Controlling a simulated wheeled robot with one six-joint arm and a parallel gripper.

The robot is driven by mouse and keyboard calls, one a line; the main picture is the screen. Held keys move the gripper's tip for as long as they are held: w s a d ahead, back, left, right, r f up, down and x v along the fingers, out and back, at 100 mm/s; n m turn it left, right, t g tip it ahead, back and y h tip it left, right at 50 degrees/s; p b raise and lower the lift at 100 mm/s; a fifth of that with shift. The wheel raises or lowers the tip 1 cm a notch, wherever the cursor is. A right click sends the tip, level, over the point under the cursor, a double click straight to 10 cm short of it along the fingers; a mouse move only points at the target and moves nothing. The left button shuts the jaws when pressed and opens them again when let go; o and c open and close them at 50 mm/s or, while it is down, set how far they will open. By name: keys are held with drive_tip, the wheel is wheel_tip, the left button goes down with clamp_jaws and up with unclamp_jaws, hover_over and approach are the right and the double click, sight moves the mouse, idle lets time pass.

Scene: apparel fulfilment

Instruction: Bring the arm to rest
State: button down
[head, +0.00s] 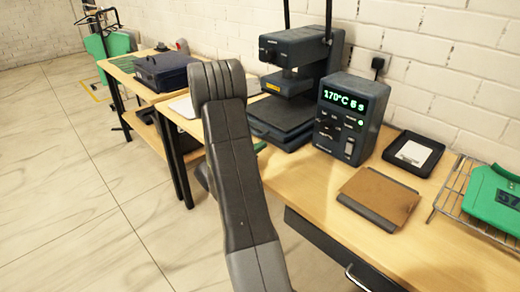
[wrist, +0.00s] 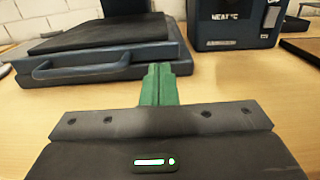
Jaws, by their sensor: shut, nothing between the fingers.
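In the wrist view my gripper (wrist: 158,72) shows its two green fingers pressed together with nothing between them. It is over the wooden table (wrist: 70,100), in front of the heat press (wrist: 100,62) and apart from it as far as I can tell. In the head view my grey arm rises in the middle of the picture, in front of the table (head: 400,237). The gripper itself is mostly hidden behind the arm there.
The heat press (head: 290,110) and its control box (head: 350,117), reading 170°C, stand against the wall. To the right are a black tray (head: 390,157), a brown pad (head: 380,195) and a wire rack (head: 448,190) with a green item (head: 490,195). A dark blue case (head: 163,72) is at the back left.

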sight(278, 137)
drive_tip(key=v, duration=0.7)
drive_tip(key=shift+a+f, duration=0.2)
drive_tip(key=p+x, duration=0.1)
drive_tip(key=x, duration=1.2)
drive_tip(key=shift+w+d, duration=0.3)
